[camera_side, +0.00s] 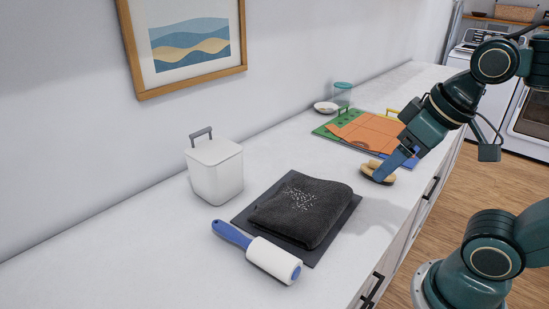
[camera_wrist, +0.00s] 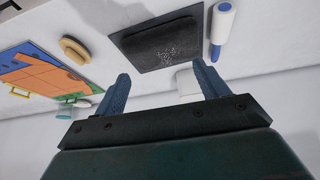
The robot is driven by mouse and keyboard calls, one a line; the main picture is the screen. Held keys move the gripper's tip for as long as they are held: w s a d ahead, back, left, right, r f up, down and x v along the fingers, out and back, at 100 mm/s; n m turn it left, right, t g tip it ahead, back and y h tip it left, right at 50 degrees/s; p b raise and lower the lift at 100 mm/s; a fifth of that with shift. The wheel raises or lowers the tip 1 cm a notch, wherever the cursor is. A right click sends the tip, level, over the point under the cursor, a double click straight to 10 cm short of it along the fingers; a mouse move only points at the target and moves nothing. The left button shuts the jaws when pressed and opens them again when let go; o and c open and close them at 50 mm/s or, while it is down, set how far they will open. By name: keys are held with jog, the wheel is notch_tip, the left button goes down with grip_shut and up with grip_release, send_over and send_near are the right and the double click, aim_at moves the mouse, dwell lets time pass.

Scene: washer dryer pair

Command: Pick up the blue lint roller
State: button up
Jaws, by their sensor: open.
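The lint roller (camera_side: 274,260) lies on the white counter in front of the white bin, its white roll toward the front right and its blue handle (camera_side: 230,234) toward the back left. In the wrist view the lint roller (camera_wrist: 223,22) is at the upper right, beyond the right finger. My gripper (camera_side: 388,170) is open and empty, up and to the right of the roller, well apart from it. Its blue fingers (camera_wrist: 162,74) are spread in the wrist view. A dark folded cloth (camera_side: 300,209) with white specks lies beside the roller on a dark mat (camera_side: 342,222).
A lidded white bin (camera_side: 215,170) stands behind the roller by the wall. A wooden brush (camera_side: 371,169) lies near my gripper in the side view. Orange and green boards (camera_side: 366,137), a dish (camera_side: 325,107) and a jar (camera_side: 342,94) are farther back. The front-left counter is clear.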

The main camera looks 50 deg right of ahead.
jog(key=w+a+n+g, duration=0.25)
jog(key=w+a, duration=0.45)
jog(key=w, duration=0.4)
jog(key=w+a+f+g+h, duration=0.1)
jog(key=w+a+f, duration=0.1)
jog(key=a, duration=0.4)
jog(key=w+a+f+g, duration=0.1)
jog(key=w+a+f, duration=0.2)
jog(key=a, duration=0.3)
jog(key=shift+w+f+h, duration=0.35)
jog(key=shift+w+h, duration=0.05)
jog(key=shift+w, duration=0.4)
jog(key=shift+f+n+g, duration=0.1)
jog(key=shift+n+g, duration=0.15)
send_over(253, 243)
jog(key=f, duration=0.7)
jog(key=shift+w+f, duration=0.3)
jog(key=shift+f, duration=0.35)
